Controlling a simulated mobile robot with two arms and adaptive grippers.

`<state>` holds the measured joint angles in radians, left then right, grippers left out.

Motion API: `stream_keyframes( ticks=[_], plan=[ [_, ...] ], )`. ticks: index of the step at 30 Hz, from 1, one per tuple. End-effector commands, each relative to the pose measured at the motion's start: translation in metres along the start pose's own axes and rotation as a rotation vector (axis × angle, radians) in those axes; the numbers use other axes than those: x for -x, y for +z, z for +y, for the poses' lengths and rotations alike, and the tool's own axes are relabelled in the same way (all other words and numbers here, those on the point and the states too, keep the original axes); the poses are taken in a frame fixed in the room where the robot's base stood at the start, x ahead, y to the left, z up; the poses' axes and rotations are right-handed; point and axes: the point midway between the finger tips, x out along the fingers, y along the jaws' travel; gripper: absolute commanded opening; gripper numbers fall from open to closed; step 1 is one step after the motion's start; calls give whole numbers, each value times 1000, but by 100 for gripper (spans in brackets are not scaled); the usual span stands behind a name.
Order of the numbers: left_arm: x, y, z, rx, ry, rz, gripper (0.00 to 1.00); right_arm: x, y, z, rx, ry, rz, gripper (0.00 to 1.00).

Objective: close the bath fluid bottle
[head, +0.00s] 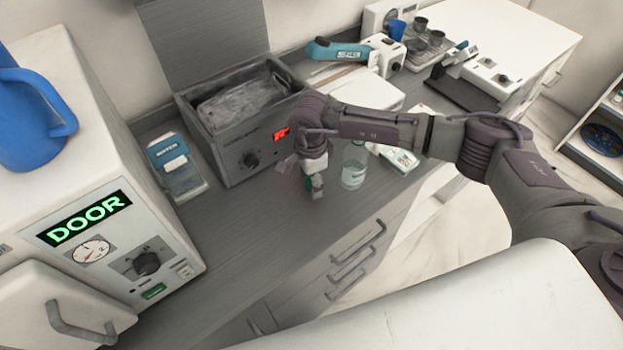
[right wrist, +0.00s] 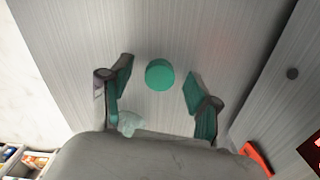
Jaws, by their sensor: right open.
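The bath fluid bottle (head: 354,168) is a clear bottle with a pale label, standing upright on the grey counter. Its top is close beside my right arm in the head view, and I cannot clearly make out its mouth. A round green cap (right wrist: 159,75) shows in the right wrist view, between and beyond the fingertips, apart from both. My right gripper (head: 316,190) points down just left of the bottle; in the right wrist view its green-padded fingers (right wrist: 158,92) are spread. A pale green translucent patch by the left finger is partly hidden. My left gripper is not in view.
An ultrasonic-bath-like box (head: 243,150) with a red display stands behind the gripper. A blue-and-white packet (head: 176,167) lies left of it. A white booklet (head: 398,158) lies right of the bottle. The white DOOR machine (head: 100,215) is at left. Front counter is clear.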

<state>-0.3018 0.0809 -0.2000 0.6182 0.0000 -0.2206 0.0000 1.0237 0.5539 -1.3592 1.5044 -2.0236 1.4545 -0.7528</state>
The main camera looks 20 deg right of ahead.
Motion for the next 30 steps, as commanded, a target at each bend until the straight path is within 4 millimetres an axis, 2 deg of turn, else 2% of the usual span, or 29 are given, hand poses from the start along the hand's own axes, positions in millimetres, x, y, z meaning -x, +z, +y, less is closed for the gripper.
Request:
stream_keyframes(
  ticks=[10,17,30],
  plan=[
    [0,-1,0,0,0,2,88,-1,0,0,1,-1,0,60],
    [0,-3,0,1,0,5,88,-1,0,0,0,-1,0,22],
    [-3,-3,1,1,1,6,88,2,0,-1,0,-3,0,21]
  ],
)
